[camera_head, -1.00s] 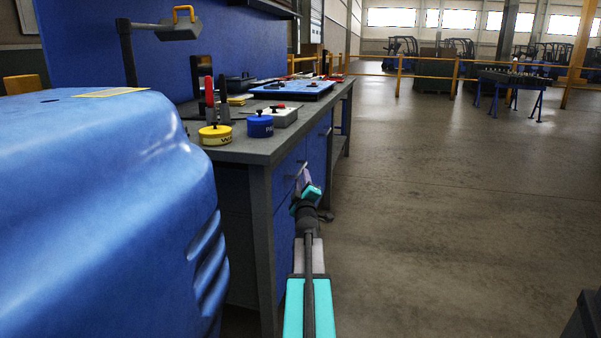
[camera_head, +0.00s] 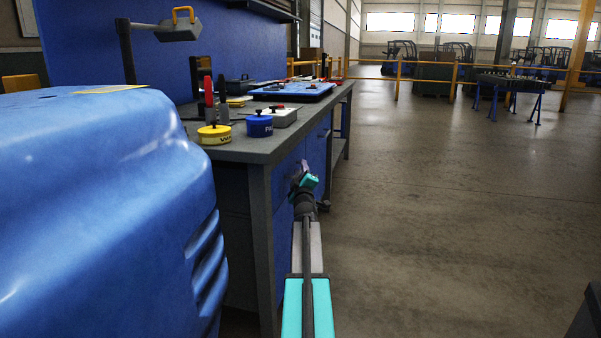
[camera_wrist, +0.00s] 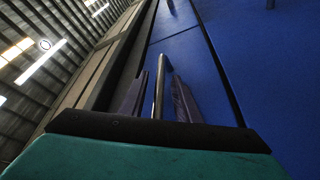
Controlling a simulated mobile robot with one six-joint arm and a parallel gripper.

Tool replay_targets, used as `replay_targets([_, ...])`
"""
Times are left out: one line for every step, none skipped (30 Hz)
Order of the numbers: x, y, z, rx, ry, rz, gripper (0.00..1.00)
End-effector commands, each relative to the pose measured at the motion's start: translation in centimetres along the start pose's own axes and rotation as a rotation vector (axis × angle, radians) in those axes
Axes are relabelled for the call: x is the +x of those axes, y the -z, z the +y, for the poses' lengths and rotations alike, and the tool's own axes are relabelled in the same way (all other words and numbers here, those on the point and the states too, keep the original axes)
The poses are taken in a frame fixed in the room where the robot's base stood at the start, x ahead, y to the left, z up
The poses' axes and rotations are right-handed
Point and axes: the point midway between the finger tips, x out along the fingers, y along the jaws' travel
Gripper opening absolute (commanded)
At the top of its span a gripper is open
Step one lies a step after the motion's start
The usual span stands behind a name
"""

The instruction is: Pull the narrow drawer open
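The blue drawer fronts (camera_head: 286,172) are on the workbench's right-hand side in the head view, partly behind my arm. In the wrist view, a blue front (camera_wrist: 205,75) carries a dark bar handle (camera_wrist: 160,82). My gripper (camera_wrist: 160,88) has one finger on each side of this bar, with visible gaps between the fingers and the bar. In the head view my gripper (camera_head: 303,168) is close against the drawer fronts, below the bench top. The front looks flush with its neighbours. I cannot tell from the head view which drawer the handle belongs to.
The grey bench top (camera_head: 262,146) holds a yellow weight (camera_head: 214,134), a blue weight (camera_head: 259,126), a white box (camera_head: 284,117) and a blue tray (camera_head: 292,92). A large blue machine body (camera_head: 110,210) fills the left.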

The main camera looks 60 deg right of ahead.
Motion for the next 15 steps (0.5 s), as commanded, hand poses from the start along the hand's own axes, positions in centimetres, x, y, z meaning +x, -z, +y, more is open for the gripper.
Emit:
replay_targets([0.04,0.02,-0.01,0.0,0.0,0.0,0.29])
replay_targets([0.04,0.08,-0.04,0.0,0.0,0.001,0.29])
replay_targets([0.04,0.11,-0.05,0.0,0.001,0.001,0.29])
replay_targets([0.04,0.12,-0.06,0.0,0.001,0.001,0.29])
replay_targets([0.03,0.12,-0.06,0.0,0.001,0.001,0.29])
replay_targets([0.03,0.13,-0.05,0.0,0.001,0.001,0.29])
replay_targets([0.03,0.12,-0.05,0.001,0.001,0.001,0.29])
replay_targets([0.03,0.12,-0.05,0.001,0.001,0.001,0.28])
replay_targets([0.03,0.12,-0.05,0.001,0.001,0.001,0.21])
replay_targets([0.03,0.11,-0.05,0.001,0.0,0.001,0.16])
replay_targets([0.03,0.12,-0.05,0.001,0.0,0.001,0.11])
replay_targets([0.02,0.11,-0.05,0.001,0.0,0.001,0.04])
replay_targets([0.02,0.11,-0.05,0.001,0.0,0.001,0.0])
replay_targets([0.02,0.11,-0.05,0.001,0.0,0.001,0.0])
replay_targets([0.02,0.11,-0.05,0.001,0.0,0.001,0.0])
